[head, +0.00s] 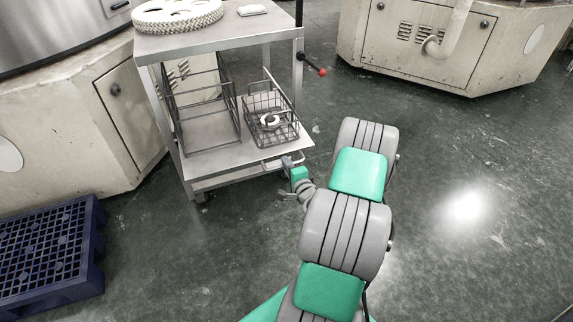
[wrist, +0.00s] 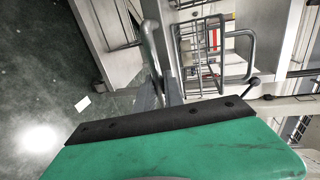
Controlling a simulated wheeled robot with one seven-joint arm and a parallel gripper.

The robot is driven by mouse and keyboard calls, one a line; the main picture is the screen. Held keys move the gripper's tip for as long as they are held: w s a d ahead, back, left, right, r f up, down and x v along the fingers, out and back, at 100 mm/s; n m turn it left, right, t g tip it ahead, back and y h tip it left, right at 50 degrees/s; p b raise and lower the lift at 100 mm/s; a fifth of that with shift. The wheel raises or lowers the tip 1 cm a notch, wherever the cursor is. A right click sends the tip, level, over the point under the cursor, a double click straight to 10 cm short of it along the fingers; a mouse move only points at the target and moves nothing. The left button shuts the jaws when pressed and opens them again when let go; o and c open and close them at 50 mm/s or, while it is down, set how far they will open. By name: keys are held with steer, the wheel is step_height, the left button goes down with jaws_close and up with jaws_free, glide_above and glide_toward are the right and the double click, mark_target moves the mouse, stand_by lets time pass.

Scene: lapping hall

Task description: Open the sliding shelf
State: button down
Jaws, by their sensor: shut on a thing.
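The sliding shelf (head: 212,160) is the flat grey lower board of a metal cart, with a wire rack and a wire basket on it. Its bar handle (head: 270,166) is on the front edge, and it also shows in the wrist view (wrist: 149,42). My gripper (head: 290,161) is shut on the handle near its right end. In the wrist view the fingers of my gripper (wrist: 162,95) are partly hidden behind my green wrist housing. I cannot tell how far out the shelf is.
The wire basket (head: 284,131) holds a white ring (head: 269,121). The tall wire rack (head: 206,148) stands left of it. The cart top (head: 222,38) bears a toothed disc (head: 178,14). A blue pallet (head: 92,283) lies at the left. The floor in front and to the right is clear.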

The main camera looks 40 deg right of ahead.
steer(key=shift+a, duration=0.15)
steer(key=c, duration=1.5)
jaws_free()
steer(key=shift+o, duration=0.2)
steer(key=p+v, duration=0.1)
steer(key=v, duration=0.6)
steer(key=shift+s, duration=0.4)
steer(key=shift+r, duration=0.15)
